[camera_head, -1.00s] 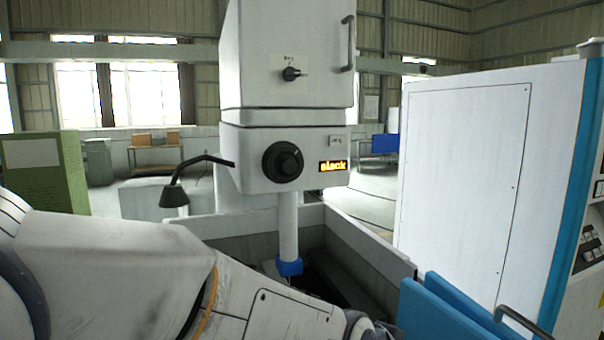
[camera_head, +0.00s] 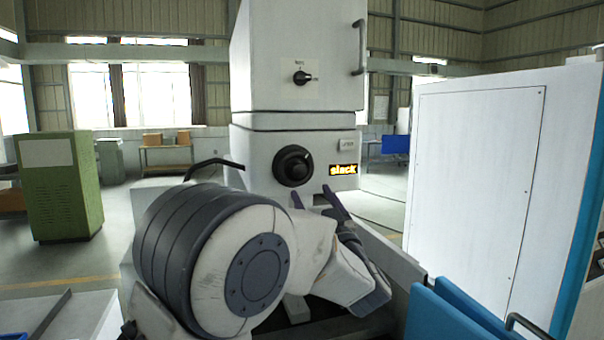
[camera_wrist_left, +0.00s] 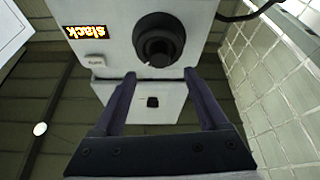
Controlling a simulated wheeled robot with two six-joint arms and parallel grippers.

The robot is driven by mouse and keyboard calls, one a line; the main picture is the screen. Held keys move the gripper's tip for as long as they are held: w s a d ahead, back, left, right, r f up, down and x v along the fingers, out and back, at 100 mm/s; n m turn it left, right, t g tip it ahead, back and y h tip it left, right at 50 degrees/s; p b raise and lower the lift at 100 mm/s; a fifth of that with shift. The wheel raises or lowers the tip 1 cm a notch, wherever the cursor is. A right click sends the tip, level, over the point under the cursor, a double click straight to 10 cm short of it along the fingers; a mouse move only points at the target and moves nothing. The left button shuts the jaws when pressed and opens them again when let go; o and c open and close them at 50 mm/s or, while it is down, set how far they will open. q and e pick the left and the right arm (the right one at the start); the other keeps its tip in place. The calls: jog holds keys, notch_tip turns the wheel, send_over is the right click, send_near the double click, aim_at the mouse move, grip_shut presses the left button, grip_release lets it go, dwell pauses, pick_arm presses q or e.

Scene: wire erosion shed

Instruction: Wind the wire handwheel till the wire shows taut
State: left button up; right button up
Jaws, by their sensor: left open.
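The black round handwheel (camera_head: 294,166) sits on the front of the white machine head (camera_head: 255,152). To its lower right, a small display (camera_head: 343,170) reads "slack" in yellow letters. My left gripper (camera_head: 312,196) is open and empty, just below the handwheel, fingers pointing up toward the machine. In the left wrist view, which is upside down, the handwheel (camera_wrist_left: 160,40) lies just past the fingertips, roughly centred between the two fingers (camera_wrist_left: 160,76), with no contact visible. The display (camera_wrist_left: 86,32) there also reads "slack". My right gripper is out of view.
A black selector knob (camera_head: 302,77) is on the upper housing, with a grab handle (camera_head: 360,46) at its right. Blue panels (camera_head: 445,315) and a white cabinet (camera_head: 475,180) stand to the right.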

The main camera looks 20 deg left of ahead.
aim_at(300, 174)
pick_arm(q)
jog(key=p+x, duration=0.3)
jog(key=x, duration=0.3)
jog(key=shift+w+a+r, duration=0.1)
jog(key=shift+r, duration=0.1)
jog(key=shift+w+a+r, duration=0.1)
jog(key=shift+w+a, duration=0.3)
jog(key=shift+w, duration=0.2)
grip_shut()
jog(key=shift+m, duration=0.3)
